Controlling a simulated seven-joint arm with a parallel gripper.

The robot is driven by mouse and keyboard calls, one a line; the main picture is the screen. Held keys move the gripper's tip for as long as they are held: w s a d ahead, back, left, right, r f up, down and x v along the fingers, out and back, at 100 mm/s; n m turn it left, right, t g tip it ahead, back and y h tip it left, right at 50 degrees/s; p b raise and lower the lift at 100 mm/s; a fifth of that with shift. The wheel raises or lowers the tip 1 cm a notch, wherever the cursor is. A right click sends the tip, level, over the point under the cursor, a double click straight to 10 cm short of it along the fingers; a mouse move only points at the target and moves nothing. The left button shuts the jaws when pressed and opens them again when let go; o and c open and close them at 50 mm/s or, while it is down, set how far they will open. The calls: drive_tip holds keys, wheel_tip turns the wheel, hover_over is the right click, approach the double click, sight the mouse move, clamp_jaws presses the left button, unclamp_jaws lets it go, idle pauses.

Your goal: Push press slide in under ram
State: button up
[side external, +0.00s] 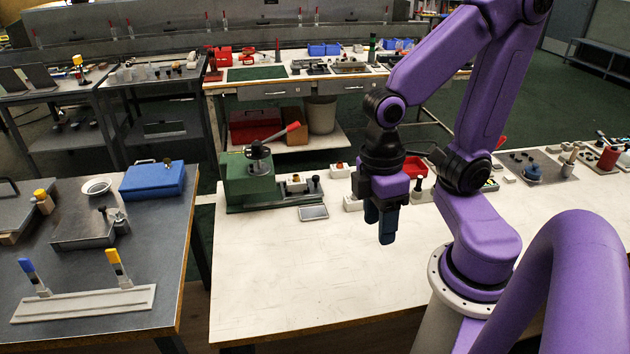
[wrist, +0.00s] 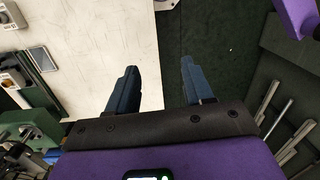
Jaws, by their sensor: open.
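The green press (side external: 248,178) stands at the back left of the white table, with a red-handled lever (side external: 288,130) on top. A low slide (side external: 290,203) with pale blocks and a black knob (side external: 315,180) extends from its right side. Whether any of it lies under the ram cannot be told at this size. In the wrist view, part of the green press (wrist: 32,125) shows at the lower left. My gripper (side external: 387,232) is above the table, to the right of the press and apart from it. Its blue fingers (wrist: 157,80) are apart and empty.
A small grey framed plate (side external: 313,213) lies in front of the slide. White switch boxes (side external: 352,203) and a red tray (side external: 415,168) are near my gripper. The front of the white table (side external: 290,280) is clear. A dark bench with a blue case (side external: 153,180) stands at left.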

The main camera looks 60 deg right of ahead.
drive_tip(key=w+d+f+m+g+y, duration=0.1)
drive_tip(key=w+f+m+g+y, duration=0.1)
drive_tip(key=w+m, duration=0.3)
drive_tip(key=w+d+f+m+g+y, duration=0.1)
drive_tip(key=w+d+f+m+y, duration=0.1)
drive_tip(key=w+m, duration=0.35)
drive_tip(key=m+t+y, duration=0.1)
drive_tip(key=m+t, duration=1.6)
drive_tip(key=m, duration=1.4)
hover_over(318, 177)
drive_tip(key=s+d, duration=0.3)
drive_tip(key=s, duration=0.5)
drive_tip(key=s+d, duration=0.4)
drive_tip(key=s, duration=0.4)
wheel_tip(318, 177, down, 11)
drive_tip(key=x, duration=1.7)
drive_tip(key=shift+w+a+f, duration=0.1)
drive_tip(key=shift+a+f, duration=0.2)
drive_tip(key=shift+f, duration=0.25)
clamp_jaws()
